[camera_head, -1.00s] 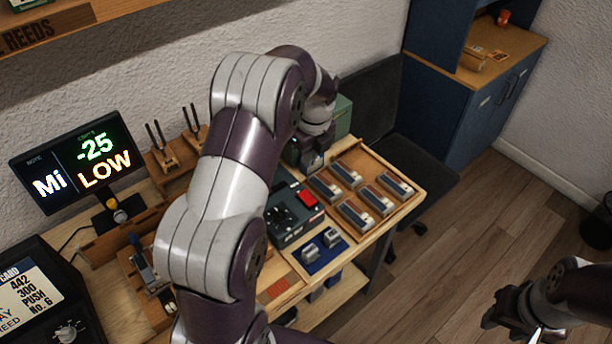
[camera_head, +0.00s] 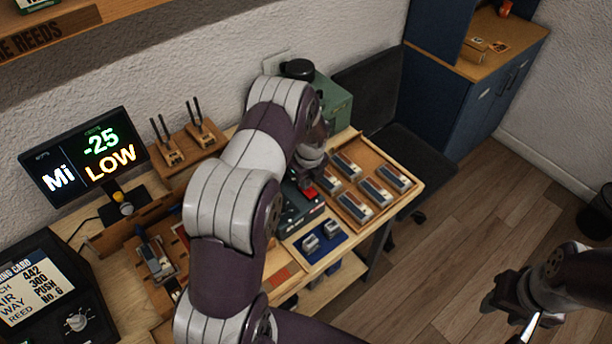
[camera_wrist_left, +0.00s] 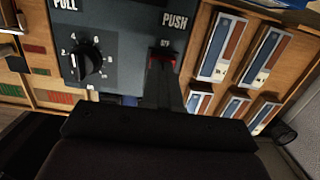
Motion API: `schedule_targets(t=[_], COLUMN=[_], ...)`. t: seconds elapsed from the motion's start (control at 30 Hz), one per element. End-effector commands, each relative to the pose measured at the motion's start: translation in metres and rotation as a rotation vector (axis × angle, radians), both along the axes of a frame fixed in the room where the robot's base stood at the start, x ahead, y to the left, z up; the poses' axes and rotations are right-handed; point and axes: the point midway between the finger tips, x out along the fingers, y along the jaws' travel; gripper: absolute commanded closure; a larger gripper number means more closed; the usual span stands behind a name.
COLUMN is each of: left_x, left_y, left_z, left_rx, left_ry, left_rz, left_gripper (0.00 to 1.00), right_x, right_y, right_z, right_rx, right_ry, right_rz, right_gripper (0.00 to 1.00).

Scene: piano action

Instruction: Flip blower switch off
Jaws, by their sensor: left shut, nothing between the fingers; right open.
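The dark control box (camera_wrist_left: 120,25) carries a round knob (camera_wrist_left: 89,60), the words PULL and PUSH, and the red blower switch (camera_wrist_left: 162,59). In the head view the red switch (camera_head: 310,193) shows just below my left gripper (camera_head: 306,180). My left gripper (camera_wrist_left: 165,78) is shut and empty; its fingertips are at the switch and cover part of it. I cannot tell whether they touch it, nor clearly which way the switch is tilted. My right gripper (camera_head: 502,304) is open and empty, over the floor at the lower right.
A wooden tray (camera_head: 385,213) of several reed blocks lies right of the box. A blue mat (camera_head: 318,257) with small metal blocks lies in front. A green machine (camera_head: 333,105) stands behind. A screen (camera_head: 85,165) reading LOW stands at the left.

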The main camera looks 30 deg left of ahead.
Motion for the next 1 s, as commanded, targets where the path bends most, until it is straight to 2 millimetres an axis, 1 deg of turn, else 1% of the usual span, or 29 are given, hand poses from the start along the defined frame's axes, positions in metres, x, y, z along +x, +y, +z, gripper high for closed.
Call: schedule_targets(t=[0.13,0.23,0.27,0.47,0.83,1.0], left_x=[0.0,0.001,0.001,0.0,-0.007,-0.007], left_y=[0.0,0.003,0.002,0.001,-0.012,-0.013], left_z=[0.0,-0.008,-0.005,-0.005,-0.003,-0.003], left_rx=[0.0,0.0,0.001,-0.001,-0.002,-0.001], left_ry=[0.0,0.0,-0.001,0.003,0.009,0.006], left_rz=[0.0,0.0,0.0,-0.001,-0.001,-0.001], left_gripper=[1.0,1.0,1.0,1.0,1.0,1.0], right_x=[0.0,0.0,0.0,0.0,0.0,0.0], right_y=[0.0,0.0,0.0,0.0,0.0,0.0], right_z=[-0.001,-0.006,-0.004,-0.003,0.005,0.005], right_rx=[0.0,0.0,0.0,0.0,0.0,0.0], right_ry=[0.0,0.0,0.0,0.0,0.0,0.0], right_rz=[0.0,0.0,0.0,0.0,0.0,0.0], right_gripper=[0.57,0.57,0.57,0.57,0.57,0.57])
